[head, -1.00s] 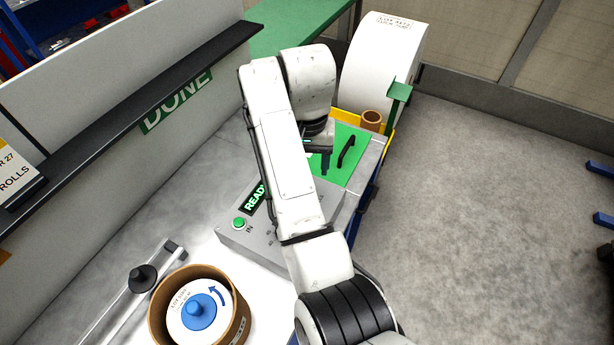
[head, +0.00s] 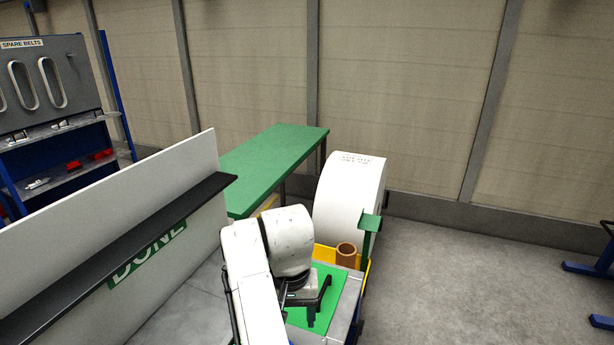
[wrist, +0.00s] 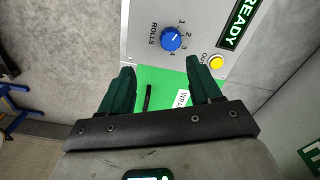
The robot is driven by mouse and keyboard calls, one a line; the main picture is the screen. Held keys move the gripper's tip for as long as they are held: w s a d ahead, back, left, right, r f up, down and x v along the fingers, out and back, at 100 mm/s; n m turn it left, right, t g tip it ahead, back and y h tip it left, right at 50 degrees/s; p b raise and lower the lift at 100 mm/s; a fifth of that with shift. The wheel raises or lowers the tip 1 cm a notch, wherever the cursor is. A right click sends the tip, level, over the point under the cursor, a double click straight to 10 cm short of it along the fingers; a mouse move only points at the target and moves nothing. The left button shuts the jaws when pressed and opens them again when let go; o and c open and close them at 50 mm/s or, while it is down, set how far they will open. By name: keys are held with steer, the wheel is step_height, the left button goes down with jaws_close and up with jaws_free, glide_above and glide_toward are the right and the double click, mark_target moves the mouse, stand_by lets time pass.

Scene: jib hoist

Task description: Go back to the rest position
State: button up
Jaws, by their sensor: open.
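My gripper (wrist: 160,78) is open and empty in the wrist view, with its two dark green fingers wide apart. It is over a green mat (wrist: 150,82) bearing a black bar handle (wrist: 148,98) and a white label (wrist: 183,98). In the head view my arm reaches forward, and the gripper is small and partly hidden by the wrist link above the green mat (head: 347,308). Just beyond the fingers in the wrist view is a grey control panel (wrist: 195,35) with a blue ROLLS knob (wrist: 171,38), a lit yellow OUT button (wrist: 216,62) and a READY display (wrist: 240,22).
A white panel (head: 120,215) with a black ledge (head: 120,255) and DONE sign stands left. A large white roll-shaped body (head: 345,200), green bracket (head: 371,222) and brown tube (head: 346,254) stand beyond the mat. A green table (head: 275,160) is behind.

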steer(key=s+d+f+b, duration=0.1)
steer(key=s+d+f, duration=0.3)
steer(key=d+f, duration=0.3)
steer(key=s+d+f+m+b, duration=0.1)
steer(key=s+d+f, duration=0.25)
steer(key=d, duration=0.45)
steer(key=s+d+f+b, duration=0.1)
steer(key=s+d+f, duration=0.2)
steer(key=d+f, duration=0.4)
steer(key=s+d+f+b, duration=0.1)
steer(key=s+d, duration=0.3)
steer(key=s, duration=0.8)
steer(key=s+d+f+b, duration=0.1)
steer(key=s+d, duration=0.4)
steer(key=s, duration=0.7)
steer(key=shift+s+d+f+t, duration=0.2)
steer(key=shift+f+t, duration=0.2)
steer(key=shift+f, duration=0.5)
